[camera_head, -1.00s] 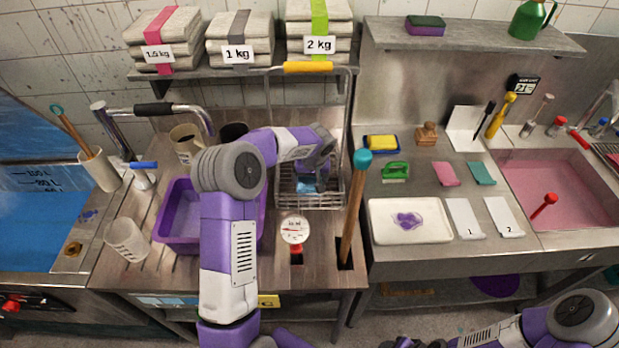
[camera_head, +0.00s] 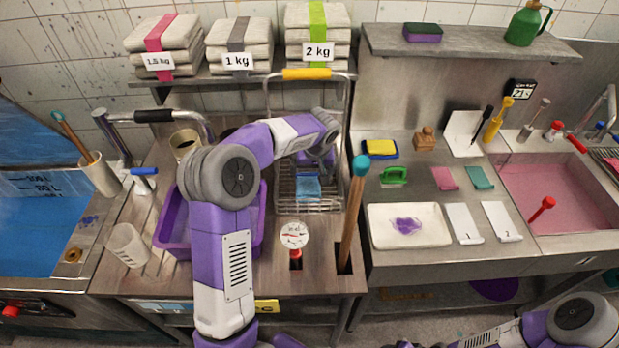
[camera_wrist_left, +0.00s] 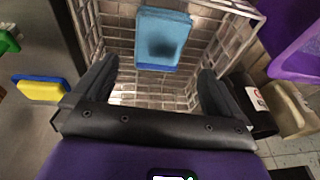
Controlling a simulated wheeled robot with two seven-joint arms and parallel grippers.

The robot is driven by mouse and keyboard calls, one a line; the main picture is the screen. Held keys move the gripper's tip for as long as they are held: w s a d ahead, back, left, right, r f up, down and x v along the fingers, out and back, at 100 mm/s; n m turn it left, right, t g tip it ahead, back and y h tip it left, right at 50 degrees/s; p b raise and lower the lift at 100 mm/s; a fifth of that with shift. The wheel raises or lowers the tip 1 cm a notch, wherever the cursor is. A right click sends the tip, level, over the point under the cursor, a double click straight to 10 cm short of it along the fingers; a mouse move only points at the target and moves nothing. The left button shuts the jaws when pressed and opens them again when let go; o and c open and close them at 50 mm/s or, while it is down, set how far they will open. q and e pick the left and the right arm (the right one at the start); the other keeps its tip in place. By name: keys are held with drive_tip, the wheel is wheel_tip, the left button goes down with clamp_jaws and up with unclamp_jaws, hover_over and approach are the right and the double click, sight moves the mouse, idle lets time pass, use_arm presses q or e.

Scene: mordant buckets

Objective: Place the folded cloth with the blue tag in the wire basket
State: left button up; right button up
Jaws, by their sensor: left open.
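A light blue folded piece (camera_head: 307,187), which I take for the blue-tagged cloth, lies inside the wire basket (camera_head: 283,205). It also shows in the left wrist view (camera_wrist_left: 163,38), resting on the mesh floor of the basket (camera_wrist_left: 113,28). My left gripper (camera_head: 318,163) is over the back of the basket. In the wrist view its fingers (camera_wrist_left: 158,72) are spread, with nothing between them, and the blue piece lies beyond them. Only dark bits of my right gripper show at the bottom edge.
A purple tub (camera_head: 170,225) stands left of the basket. A blue-topped wooden stick (camera_head: 353,215) stands at its right front, a round dial (camera_head: 294,234) in front. The yellow-handled rail (camera_head: 306,74) rises behind. Stacks of cloths (camera_head: 238,45) lie on the shelf above.

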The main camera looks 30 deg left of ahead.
use_arm(q)
drive_tip(key=shift+v, duration=1.95)
